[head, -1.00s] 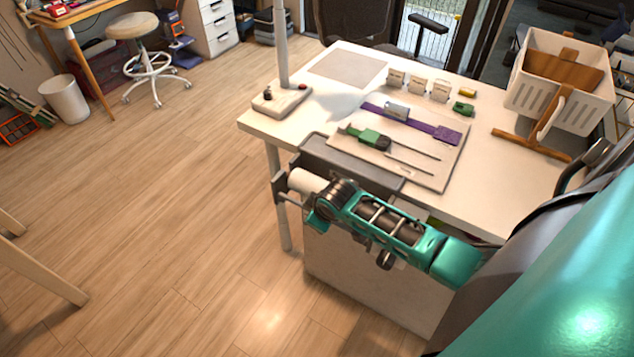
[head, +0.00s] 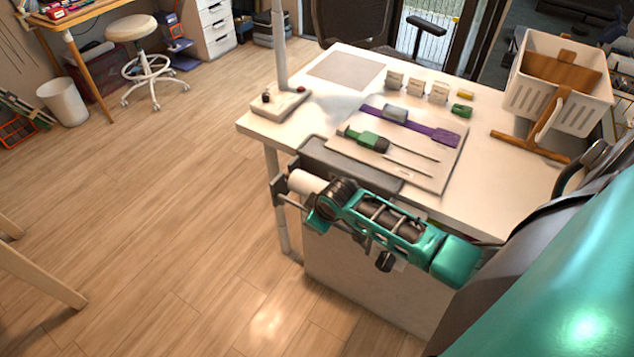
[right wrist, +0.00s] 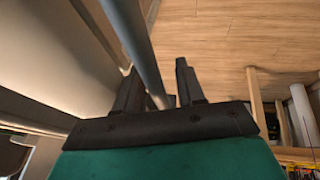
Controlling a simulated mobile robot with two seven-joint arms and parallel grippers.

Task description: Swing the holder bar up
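A grey upright tube (head: 272,165) runs down from the left front corner of the white table. I cannot tell whether it is the holder bar or a table leg. My right gripper (head: 279,188) is at this tube, below the table edge. In the right wrist view a grey bar (right wrist: 138,45) passes between the two fingers of my right gripper (right wrist: 158,85). The fingers are apart, and I see no clear grip on the bar. Another upright post (head: 280,45) stands on a block at the table's back left. My left gripper is not in view.
The white table (head: 505,195) carries a board (head: 440,178) with a green-handled tool (head: 368,140) and a purple strap (head: 410,122). A white basket (head: 520,95) stands at the right. A grey ledge (head: 345,165) lines the front edge.

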